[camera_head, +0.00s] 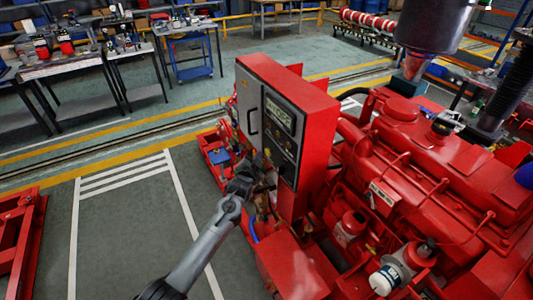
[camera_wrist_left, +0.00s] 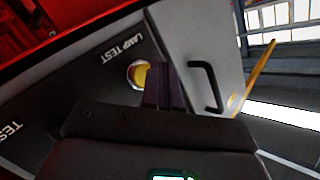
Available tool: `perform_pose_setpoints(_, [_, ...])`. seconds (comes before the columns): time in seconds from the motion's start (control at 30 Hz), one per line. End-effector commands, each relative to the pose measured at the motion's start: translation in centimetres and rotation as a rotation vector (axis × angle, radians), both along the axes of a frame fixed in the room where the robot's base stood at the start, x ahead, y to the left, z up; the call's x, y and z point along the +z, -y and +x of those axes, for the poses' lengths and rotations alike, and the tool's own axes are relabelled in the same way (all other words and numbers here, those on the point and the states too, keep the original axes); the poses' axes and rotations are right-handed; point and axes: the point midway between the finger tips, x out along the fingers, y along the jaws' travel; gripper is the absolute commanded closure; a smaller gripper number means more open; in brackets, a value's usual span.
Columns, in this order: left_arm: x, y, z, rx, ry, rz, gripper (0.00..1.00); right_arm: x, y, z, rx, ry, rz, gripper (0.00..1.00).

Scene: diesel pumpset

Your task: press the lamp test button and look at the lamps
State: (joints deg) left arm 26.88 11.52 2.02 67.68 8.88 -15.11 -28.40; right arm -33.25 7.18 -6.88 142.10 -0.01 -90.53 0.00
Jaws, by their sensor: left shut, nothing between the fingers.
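The red control cabinet (camera_head: 317,120) stands upright at the middle of the head view, its dark front panel facing left. The yellow lamp test button (camera_wrist_left: 138,75) shows in the left wrist view, in a pale ring beside the words LAMP TEST. My left gripper (camera_head: 262,170) is shut and empty at the lower part of the panel. In the wrist view its dark fingers (camera_wrist_left: 163,86) overlap the button's right edge; I cannot tell whether they touch it. The panel's lamps are too small in the head view to tell whether any is lit. My right gripper is not in view.
A red diesel engine (camera_head: 440,185) fills the right side, close to the cabinet. A black door handle (camera_wrist_left: 207,87) stands out near the fingers in the wrist view. Workbenches (camera_head: 95,70) stand at the back left. The marked floor (camera_head: 130,225) left of the cabinet is clear.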

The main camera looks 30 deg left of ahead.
Motion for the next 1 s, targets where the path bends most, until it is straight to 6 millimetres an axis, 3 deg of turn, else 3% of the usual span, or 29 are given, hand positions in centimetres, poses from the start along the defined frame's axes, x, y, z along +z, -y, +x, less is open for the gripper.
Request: perform_pose_setpoints(1.0, [-0.03, 0.53, 0.93, 0.000, 0.000, 0.000, 1.00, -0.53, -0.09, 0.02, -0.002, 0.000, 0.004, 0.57])
